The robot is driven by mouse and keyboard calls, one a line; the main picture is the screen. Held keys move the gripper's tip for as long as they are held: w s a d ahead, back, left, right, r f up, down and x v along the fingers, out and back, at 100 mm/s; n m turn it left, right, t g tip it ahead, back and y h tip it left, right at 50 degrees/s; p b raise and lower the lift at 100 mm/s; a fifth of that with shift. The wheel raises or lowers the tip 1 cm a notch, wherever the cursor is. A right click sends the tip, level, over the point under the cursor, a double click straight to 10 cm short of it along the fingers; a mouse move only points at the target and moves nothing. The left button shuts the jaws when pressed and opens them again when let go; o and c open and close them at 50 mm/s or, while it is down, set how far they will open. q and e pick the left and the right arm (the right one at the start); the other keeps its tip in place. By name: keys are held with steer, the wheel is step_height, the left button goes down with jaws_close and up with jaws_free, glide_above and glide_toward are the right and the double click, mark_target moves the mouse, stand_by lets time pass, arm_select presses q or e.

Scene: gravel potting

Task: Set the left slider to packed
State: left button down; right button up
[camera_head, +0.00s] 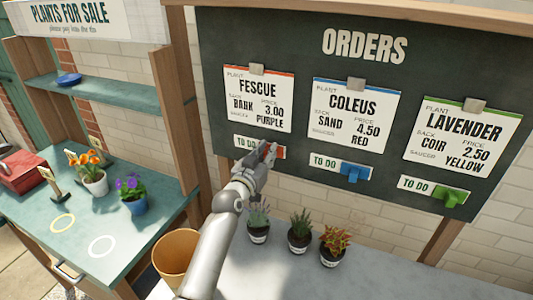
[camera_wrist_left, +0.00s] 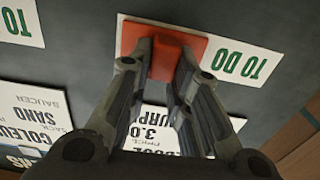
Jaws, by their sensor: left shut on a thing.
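The left slider is a red block (camera_head: 279,153) under the Fescue card (camera_head: 258,98) on the dark orders board. The words TO DO (camera_head: 245,142) show on the white strip to its left. My left gripper (camera_head: 268,153) is at the slider, in front of the board. In the left wrist view the gripper (camera_wrist_left: 166,75) is shut on the red slider's knob (camera_wrist_left: 165,58), with a finger on each side. The TO DO label (camera_wrist_left: 240,62) shows beside it there. My right gripper is not in view.
A blue slider (camera_head: 354,172) and a green slider (camera_head: 450,197) sit to the right, each beside TO DO. Three potted plants (camera_head: 299,232) stand on the pale bench below, near my left arm. A terracotta pot (camera_head: 175,254) stands left of the arm.

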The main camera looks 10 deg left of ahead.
arm_select(q)
steer(key=a+b, duration=0.1)
steer(key=a, duration=0.1)
steer(key=w+a+b, duration=0.1)
steer(key=a, duration=0.2)
steer(key=a+b, duration=0.2)
steer(key=a, duration=0.1)
steer(key=shift+w+a+f, duration=0.1)
steer(key=shift+w+f, duration=0.05)
steer(key=shift+w, duration=0.15)
steer(key=shift+a, duration=0.2)
steer(key=shift+r, duration=0.2)
steer(key=c, duration=1.6)
jaws_free()
steer(key=shift+o, duration=1.4)
steer(key=shift+w+a+f, duration=0.1)
steer(key=shift+a, duration=0.05)
steer(key=s+a, duration=0.2)
steer(key=s, duration=1)
steer(key=shift+a, duration=0.15)
